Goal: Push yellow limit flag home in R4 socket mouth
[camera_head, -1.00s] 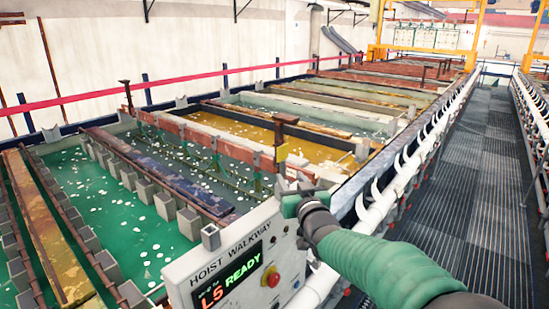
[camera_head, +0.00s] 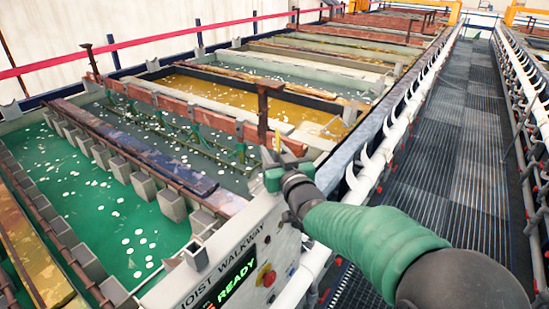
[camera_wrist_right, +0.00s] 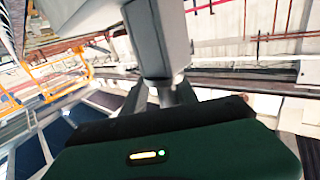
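The yellow limit flag (camera_head: 277,140) shows as a thin upright yellow strip just above my right gripper (camera_head: 277,168), in front of a rusty post. Its lower part is hidden. My right gripper is over the top edge of the grey hoist walkway panel (camera_head: 240,265). In the right wrist view a grey block (camera_wrist_right: 155,40) stands against the dark fingers (camera_wrist_right: 165,93). I cannot tell whether the fingers grip the flag. No R4 label is readable, and the socket mouth cannot be made out. My left gripper is not in view.
A small open grey box (camera_head: 195,252) sits on the panel's top edge, left of the gripper. The panel has a red button (camera_head: 266,277) and a green READY display (camera_head: 237,283). Green tanks (camera_head: 100,190) lie left. A grated walkway (camera_head: 440,150) runs clear at right.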

